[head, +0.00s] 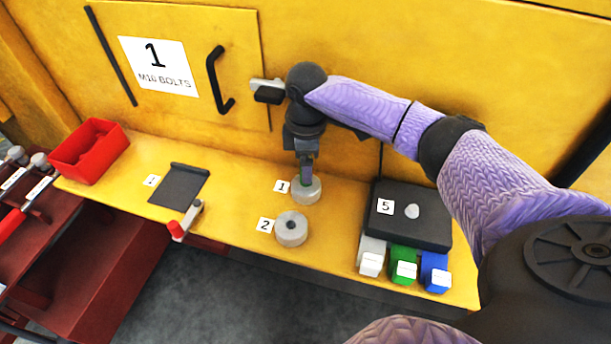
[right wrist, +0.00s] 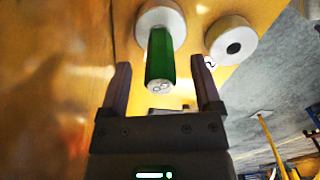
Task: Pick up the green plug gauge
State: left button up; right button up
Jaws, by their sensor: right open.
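The green plug gauge (right wrist: 160,58) stands up out of the hole of a round grey casting (right wrist: 160,20) in the right wrist view. In the head view this casting (head: 306,192) is beside label 1, and my gripper hides most of the gauge. My right gripper (head: 306,168) points down over it. In the right wrist view the right gripper's (right wrist: 160,72) fingers are apart, one on each side of the gauge, with a gap showing on both sides. My left gripper is not in view.
A second casting (head: 291,228) with an empty-looking dark hole sits near label 2. A black block (head: 428,232) marked 5 and grey, green and blue pieces are to the right. A red bin (head: 90,150), dark plate (head: 178,187) and red-tipped clamp (head: 187,221) are left. A yellow cabinet stands behind.

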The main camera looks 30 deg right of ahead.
jog(key=shift+f, duration=0.4)
jog(key=shift+r, duration=0.1)
grip_shut()
jog(key=shift+r, duration=0.1)
